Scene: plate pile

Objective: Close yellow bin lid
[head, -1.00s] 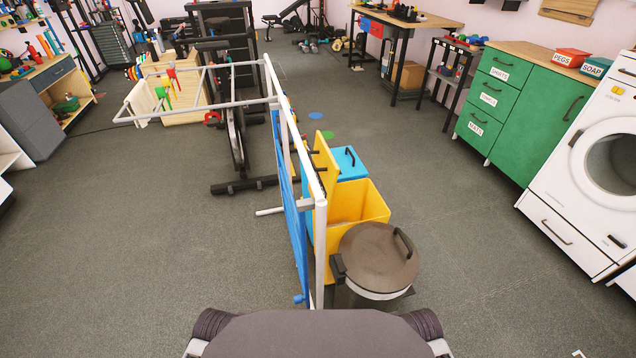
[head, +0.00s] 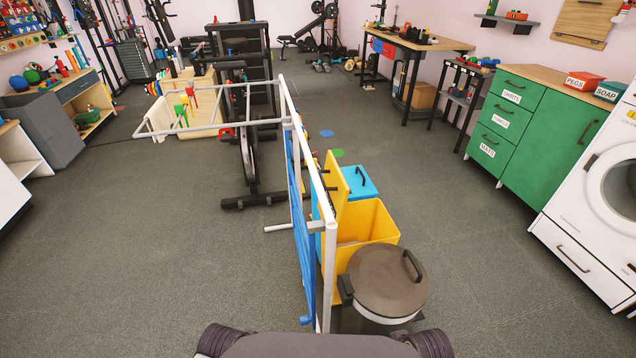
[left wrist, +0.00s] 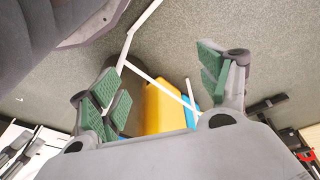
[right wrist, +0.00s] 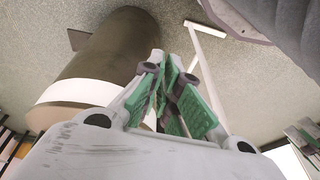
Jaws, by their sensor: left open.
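The yellow bin (head: 372,220) stands open right of centre in the head view. Its yellow lid (head: 337,184) stands raised on the bin's left side, close to a white-framed rack (head: 329,250). Neither gripper shows in the head view. In the left wrist view my left gripper (left wrist: 162,82) is open and empty, with yellow (left wrist: 165,108) of the bin group beyond its fingers. In the right wrist view my right gripper (right wrist: 171,92) has its green-padded fingers together with nothing seen between them, near a dark round bin with a white band (right wrist: 75,92).
A dark round bin with a closed lid (head: 388,280) stands in front of the yellow bin. A blue bin (head: 361,182) with its lid down stands behind. The rack with a blue panel (head: 300,245) borders the bins' left. Floor is clear to the right, towards the green cabinet (head: 550,140).

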